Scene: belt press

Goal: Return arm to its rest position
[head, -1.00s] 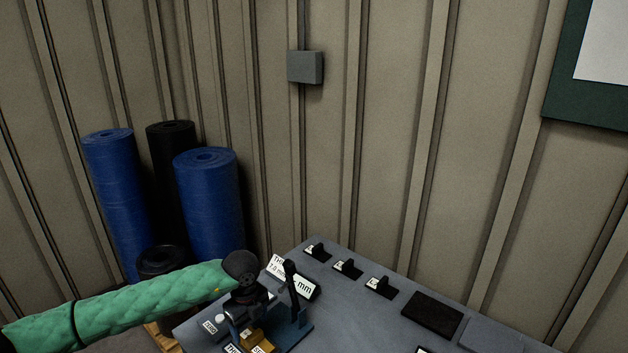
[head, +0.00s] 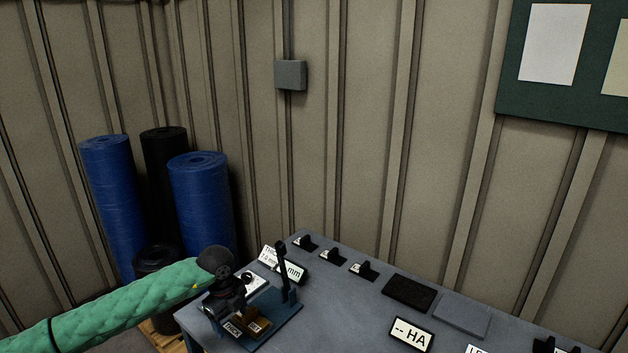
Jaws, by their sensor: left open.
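My left arm, in a green quilted sleeve, comes in from the lower left in the head view. My left gripper (head: 226,304) is dark and points down at the near left end of the grey bench, over or beside a blue fixture (head: 282,318). Its jaws are open, though the fingertips are small and partly lost against the fixture. The fixture has an upright dark lever (head: 283,268) and a brass-coloured block (head: 258,322) on its base. I cannot tell whether the gripper touches the fixture. My right gripper is not in view.
The grey bench (head: 340,310) carries a "mm" sign (head: 295,271), several small black holders along its back edge, a black pad (head: 409,292), a grey pad (head: 462,315) and a "-- HA" display (head: 411,334). Blue rolls (head: 203,205) and black rolls stand behind at left.

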